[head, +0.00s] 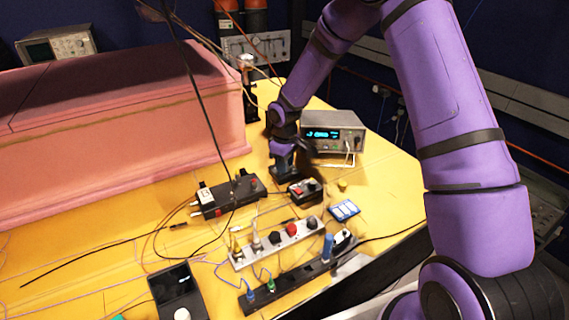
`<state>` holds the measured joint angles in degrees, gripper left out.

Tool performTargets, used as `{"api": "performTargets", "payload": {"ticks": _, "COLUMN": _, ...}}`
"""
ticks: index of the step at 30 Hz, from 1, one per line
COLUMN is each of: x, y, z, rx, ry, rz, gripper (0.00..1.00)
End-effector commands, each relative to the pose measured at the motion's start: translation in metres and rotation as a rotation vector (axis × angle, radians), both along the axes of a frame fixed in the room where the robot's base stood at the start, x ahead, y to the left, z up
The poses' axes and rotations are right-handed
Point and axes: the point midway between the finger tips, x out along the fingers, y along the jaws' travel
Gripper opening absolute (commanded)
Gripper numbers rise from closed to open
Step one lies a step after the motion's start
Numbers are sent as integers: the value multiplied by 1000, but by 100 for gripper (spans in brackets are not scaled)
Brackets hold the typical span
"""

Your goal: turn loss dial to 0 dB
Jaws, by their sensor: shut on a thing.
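My gripper (283,164) is at the end of the purple arm, pointing down at a small dark box (285,174) in the middle of the yellow table. It is shut on what looks like the loss dial on top of that box. The fingers hide the dial, so its markings and its setting cannot be read. A grey instrument (345,130) with a lit cyan display stands just behind and to the right of the gripper. The display text is too small to read with certainty.
A small box with red and black controls (305,190), a black module (228,197), a connector strip (275,243) and a blue card (344,210) lie in front. Pink foam (120,115) fills the left. Loose cables cross the table. Its right side is fairly clear.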

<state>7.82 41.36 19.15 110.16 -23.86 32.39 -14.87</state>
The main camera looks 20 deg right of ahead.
Motion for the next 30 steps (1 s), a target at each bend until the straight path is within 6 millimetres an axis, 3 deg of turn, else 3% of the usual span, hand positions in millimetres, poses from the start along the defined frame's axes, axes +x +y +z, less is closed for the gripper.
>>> {"api": "performTargets", "payload": {"ticks": 1, "x": 0, "y": 0, "z": 0, "rx": 0, "ry": -1, "rz": 0, "gripper": 31}}
{"api": "performTargets", "payload": {"ticks": 4, "x": 0, "y": 0, "z": 0, "rx": 0, "ry": -1, "rz": 0, "gripper": 54}}
{"api": "performTargets", "payload": {"ticks": 16, "x": 1, "y": 0, "z": 7, "rx": -1, "ry": -2, "rz": -1, "gripper": 55}}
{"api": "performTargets", "payload": {"ticks": 30, "x": 0, "y": 0, "z": 87, "rx": 0, "ry": -3, "rz": -2, "gripper": 55}}
